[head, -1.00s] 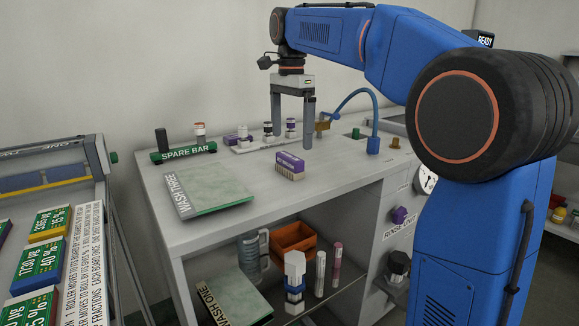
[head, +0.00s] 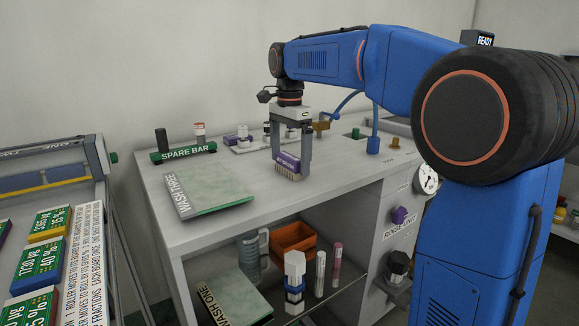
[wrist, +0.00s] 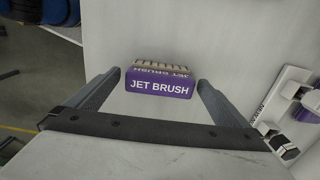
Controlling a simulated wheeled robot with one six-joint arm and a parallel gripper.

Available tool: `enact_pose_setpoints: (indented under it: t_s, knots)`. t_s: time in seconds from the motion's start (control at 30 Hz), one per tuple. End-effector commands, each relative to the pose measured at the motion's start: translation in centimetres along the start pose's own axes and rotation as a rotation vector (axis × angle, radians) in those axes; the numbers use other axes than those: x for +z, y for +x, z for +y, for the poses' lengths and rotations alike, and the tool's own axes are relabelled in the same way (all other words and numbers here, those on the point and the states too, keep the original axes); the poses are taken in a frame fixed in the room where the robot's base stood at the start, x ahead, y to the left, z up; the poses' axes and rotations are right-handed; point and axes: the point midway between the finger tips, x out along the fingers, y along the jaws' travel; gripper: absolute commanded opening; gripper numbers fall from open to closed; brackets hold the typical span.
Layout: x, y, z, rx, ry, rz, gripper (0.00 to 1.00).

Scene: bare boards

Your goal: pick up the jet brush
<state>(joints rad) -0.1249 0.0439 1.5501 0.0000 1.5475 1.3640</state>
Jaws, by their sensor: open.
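The jet brush (head: 289,164) is a small purple block with pale bristles, lying on the grey bench top. In the wrist view the jet brush (wrist: 158,82) shows its "JET BRUSH" label and sits between the two fingers, with a gap on each side. My gripper (head: 291,174) is open and lowered around the brush, its fingers partly hiding it in the head view. In the wrist view my gripper (wrist: 160,80) has its fingers spread wider than the brush, touching neither end as far as I can see.
A green board labelled WASH THREE (head: 208,190) lies left of the brush. The SPARE BAR stand (head: 183,151) is at the back left. A white rack with small bottles (head: 243,143) stands behind the brush. Bare bench lies around the brush.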

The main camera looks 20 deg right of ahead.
Motion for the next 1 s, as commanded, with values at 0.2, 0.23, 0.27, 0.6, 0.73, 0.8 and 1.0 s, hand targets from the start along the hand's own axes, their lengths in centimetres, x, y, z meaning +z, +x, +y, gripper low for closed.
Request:
enact_pose_setpoints:
  t_s: [0.2, 0.23, 0.27, 0.6, 0.73, 0.8, 1.0]
  knots:
    - [0.0, 0.0, 0.0, 0.0, 0.0, 0.0, 0.55]
    - [0.0, 0.0, 0.0, 0.0, 0.0, 0.0, 0.55]
    - [0.0, 0.0, 0.0, 0.0, 0.0, 0.0, 0.55]
    - [0.0, -0.9, -0.1, -0.002, 0.0, 0.0, 0.55]
    - [0.0, -2.9, -0.1, -0.003, 0.0, 0.001, 0.55]
    - [0.0, -4.2, -0.1, -0.003, 0.0, 0.001, 0.55]
    - [0.0, -7.7, -0.1, -0.001, 0.0, 0.0, 0.55]
